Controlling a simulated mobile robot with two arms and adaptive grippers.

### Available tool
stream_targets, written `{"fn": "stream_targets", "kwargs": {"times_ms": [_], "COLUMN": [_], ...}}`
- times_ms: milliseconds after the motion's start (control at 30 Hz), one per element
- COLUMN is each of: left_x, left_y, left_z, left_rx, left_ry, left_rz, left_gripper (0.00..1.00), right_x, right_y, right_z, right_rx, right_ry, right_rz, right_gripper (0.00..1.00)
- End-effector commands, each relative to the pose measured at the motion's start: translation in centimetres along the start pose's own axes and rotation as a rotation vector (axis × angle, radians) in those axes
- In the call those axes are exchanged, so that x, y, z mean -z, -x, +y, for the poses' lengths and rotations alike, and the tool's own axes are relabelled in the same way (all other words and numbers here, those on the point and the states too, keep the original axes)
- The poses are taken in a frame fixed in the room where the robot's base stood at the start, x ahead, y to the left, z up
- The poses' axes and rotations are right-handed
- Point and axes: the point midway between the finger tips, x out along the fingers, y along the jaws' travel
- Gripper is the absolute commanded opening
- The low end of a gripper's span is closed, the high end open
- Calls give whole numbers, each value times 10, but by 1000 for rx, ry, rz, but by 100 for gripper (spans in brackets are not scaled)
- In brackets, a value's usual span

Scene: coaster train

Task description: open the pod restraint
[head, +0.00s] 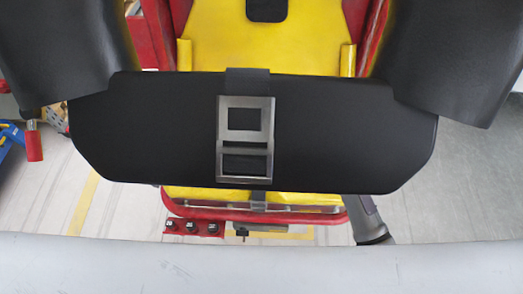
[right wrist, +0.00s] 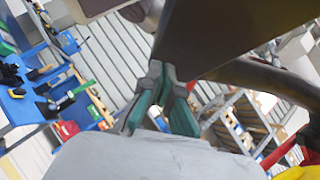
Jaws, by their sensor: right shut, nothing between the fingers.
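The pod restraint (head: 345,130) is a wide black padded bar across the yellow seat in the head view, with black shoulder pads rising at both sides. A metal buckle (head: 221,140) on a black strap sits at its middle. The restraint lies down over the seat. My right gripper (right wrist: 161,75) shows in the right wrist view, with teal finger pads, shut and empty. Its tips are beside a large dark panel (right wrist: 225,35), likely part of the restraint; I cannot tell whether they touch. My left gripper is in neither view.
The yellow seat (head: 300,40) has a red frame (head: 366,40). A grey rail (head: 260,265) crosses the bottom of the head view. Blue shelving with tools (right wrist: 25,105) stands left in the right wrist view, with more racks (right wrist: 245,120) to the right.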

Motion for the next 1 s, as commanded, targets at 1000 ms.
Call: {"fn": "stream_targets", "kwargs": {"times_ms": [1000], "left_x": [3], "left_y": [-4], "left_z": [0], "left_rx": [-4], "left_ry": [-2], "left_rz": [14], "left_gripper": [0], "right_x": [-61], "right_y": [-59], "right_z": [-4], "right_rx": [38], "right_ry": [-37], "right_rz": [-6], "right_gripper": [0]}}
